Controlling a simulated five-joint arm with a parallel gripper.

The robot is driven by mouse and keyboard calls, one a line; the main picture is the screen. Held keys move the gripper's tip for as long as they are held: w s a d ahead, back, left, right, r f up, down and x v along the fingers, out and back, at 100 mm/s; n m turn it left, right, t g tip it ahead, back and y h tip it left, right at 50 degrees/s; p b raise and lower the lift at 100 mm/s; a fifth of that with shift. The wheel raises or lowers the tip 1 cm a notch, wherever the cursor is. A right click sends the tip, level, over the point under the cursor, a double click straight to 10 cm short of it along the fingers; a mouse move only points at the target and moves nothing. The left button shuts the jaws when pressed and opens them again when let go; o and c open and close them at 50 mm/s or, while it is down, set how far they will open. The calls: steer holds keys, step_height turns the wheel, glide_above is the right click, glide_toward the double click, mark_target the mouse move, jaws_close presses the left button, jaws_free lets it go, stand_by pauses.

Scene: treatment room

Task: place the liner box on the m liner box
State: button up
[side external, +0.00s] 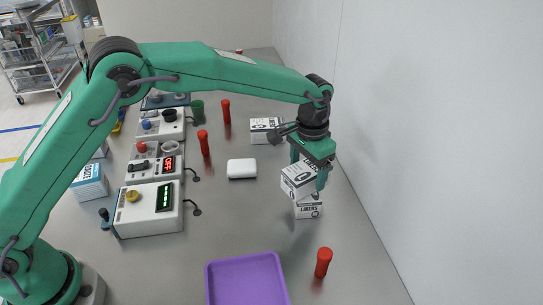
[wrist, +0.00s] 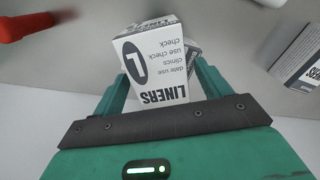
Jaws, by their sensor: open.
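The liner box (side external: 298,181), white with a dark oval "L" in the wrist view (wrist: 157,62), is between the two fingers of my gripper (side external: 309,172). The fingers are open, one on each side of it. Below it, the m liner box (side external: 308,208) stands on the table, its lower front showing "LINERS". The upper box appears to rest on the lower one, turned and offset to the left; I cannot tell whether it sits fully flat. In the wrist view the lower box is mostly hidden, with only an edge (wrist: 194,51) showing behind the upper one.
Another white box (side external: 265,131) stands farther back. A white rounded case (side external: 241,169) lies to the left. A purple tray (side external: 247,280) and a red cylinder (side external: 323,262) are in front. Control units (side external: 148,208) line the left. The wall (side external: 420,150) is close on the right.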

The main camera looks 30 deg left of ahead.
mark_target(305, 167)
step_height(305, 167, up, 10)
stand_by(0.5)
stand_by(0.5)
steer(key=s+a+r+n+t, duration=0.1)
steer(key=s+a+r, duration=0.5)
steer(key=a, duration=0.2)
steer(key=s+a+r+n+t, duration=0.1)
steer(key=s+a+r+t, duration=0.1)
steer(key=s+a+r, duration=0.45)
steer(key=s+a+f+n+t, duration=0.1)
steer(key=s+a+f, duration=0.2)
steer(key=s+a, duration=0.3)
steer(key=s+a+f+n+t, duration=0.1)
steer(key=s+a+f, duration=0.2)
steer(key=s+a, duration=0.3)
steer(key=s, duration=0.5)
steer(key=shift+f+n+t, duration=0.25)
steer(key=shift+n+t, duration=0.05)
